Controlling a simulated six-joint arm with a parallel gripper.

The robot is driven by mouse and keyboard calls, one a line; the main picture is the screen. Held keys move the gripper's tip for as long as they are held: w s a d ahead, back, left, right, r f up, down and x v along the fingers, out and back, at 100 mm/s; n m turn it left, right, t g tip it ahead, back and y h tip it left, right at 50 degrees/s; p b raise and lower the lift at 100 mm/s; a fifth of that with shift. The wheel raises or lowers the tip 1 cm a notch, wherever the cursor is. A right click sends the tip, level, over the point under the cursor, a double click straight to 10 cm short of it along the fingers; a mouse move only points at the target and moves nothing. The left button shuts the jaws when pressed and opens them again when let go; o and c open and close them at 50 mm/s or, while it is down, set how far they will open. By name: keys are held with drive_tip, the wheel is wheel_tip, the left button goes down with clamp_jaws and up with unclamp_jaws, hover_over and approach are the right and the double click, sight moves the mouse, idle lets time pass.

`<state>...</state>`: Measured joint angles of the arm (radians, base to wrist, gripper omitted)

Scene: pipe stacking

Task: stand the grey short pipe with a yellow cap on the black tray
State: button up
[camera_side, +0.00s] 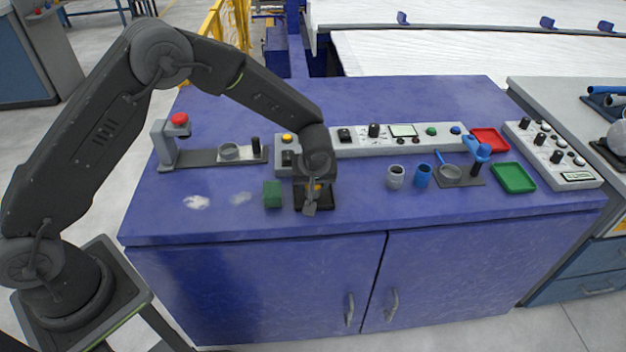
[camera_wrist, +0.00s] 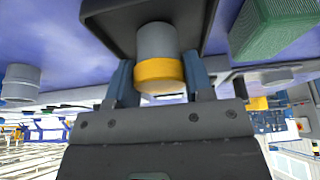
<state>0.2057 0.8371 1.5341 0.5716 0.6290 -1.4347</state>
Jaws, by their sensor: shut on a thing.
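The grey short pipe with a yellow cap (camera_wrist: 157,42) is between my gripper's fingers in the wrist view, with the yellow band nearest the gripper. My gripper (camera_side: 313,198) is shut on the pipe and points down over the black tray (camera_side: 327,203). In the side view the gripper hides most of the pipe; only a bit of yellow shows. In the wrist view the pipe's far end is against or just over the tray (camera_wrist: 103,18). I cannot tell whether it touches.
A green block (camera_side: 272,195) stands just left of the tray. A grey cup (camera_side: 395,177) and a blue cup (camera_side: 422,177) stand to the right. Control boxes (camera_side: 400,143) line the back. A red tray (camera_side: 490,140) and a green tray (camera_side: 513,178) lie farther right.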

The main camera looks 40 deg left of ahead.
drive_tip(key=shift+f, duration=0.2)
drive_tip(key=o, duration=0.9)
drive_tip(key=s+r+m, duration=0.1)
drive_tip(key=s+r, duration=0.3)
drive_tip(key=r, duration=0.5)
drive_tip(key=s+r, duration=0.3)
drive_tip(key=r, duration=0.7)
drive_tip(key=s+a+r+m+h, duration=0.1)
drive_tip(key=s+r+m, duration=0.1)
drive_tip(key=s, duration=0.6)
drive_tip(key=s+a+r+m+t+h, duration=0.1)
drive_tip(key=s+a+r+m, duration=0.1)
drive_tip(key=s, duration=0.5)
drive_tip(key=s+a+r+m+t+h, duration=0.1)
drive_tip(key=s+r+m, duration=0.3)
drive_tip(key=s, duration=0.4)
drive_tip(key=shift+s+a, duration=0.15)
drive_tip(key=shift+s, duration=0.15)
